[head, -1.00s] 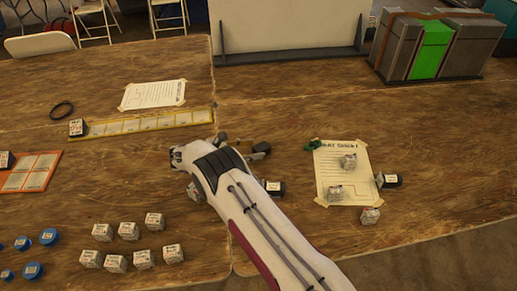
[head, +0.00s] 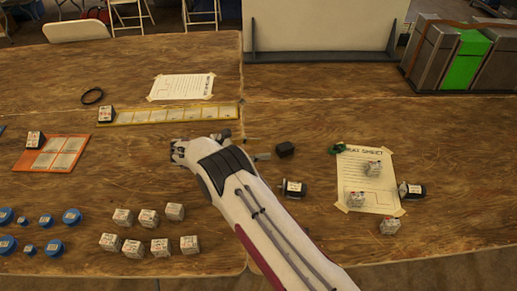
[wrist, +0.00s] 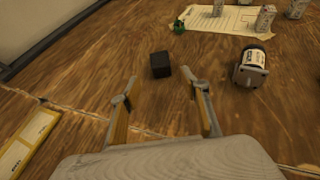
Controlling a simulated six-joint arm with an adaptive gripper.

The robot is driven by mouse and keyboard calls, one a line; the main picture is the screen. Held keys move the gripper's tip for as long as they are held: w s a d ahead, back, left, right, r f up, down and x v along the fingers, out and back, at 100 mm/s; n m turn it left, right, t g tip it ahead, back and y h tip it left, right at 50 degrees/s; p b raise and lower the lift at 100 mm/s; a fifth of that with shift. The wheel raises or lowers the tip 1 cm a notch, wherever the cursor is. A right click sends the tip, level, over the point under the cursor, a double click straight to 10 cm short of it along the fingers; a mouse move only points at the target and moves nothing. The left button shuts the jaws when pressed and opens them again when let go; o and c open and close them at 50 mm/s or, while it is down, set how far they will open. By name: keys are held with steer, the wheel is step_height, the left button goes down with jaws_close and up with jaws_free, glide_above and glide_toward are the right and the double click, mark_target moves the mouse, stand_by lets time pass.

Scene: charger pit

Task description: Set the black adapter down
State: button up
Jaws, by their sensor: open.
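The black adapter (head: 285,149) is a small dark block resting on the wooden table, right of the seam between the boards. It also shows in the wrist view (wrist: 161,65), just beyond my fingertips and apart from them. My gripper (wrist: 160,84) is open and empty, its two fingers spread on either side of the line to the adapter. In the head view my forearm hides most of the gripper; a fingertip (head: 262,156) shows just left of the adapter.
A black-and-silver cylinder (head: 294,188) lies right of my arm. A paper sheet (head: 368,180) carries small labelled blocks and a green item (head: 337,149). A yellow strip (head: 170,115) lies to the left. A white panel (head: 318,27) stands behind. Table around the adapter is clear.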

stand_by(0.4)
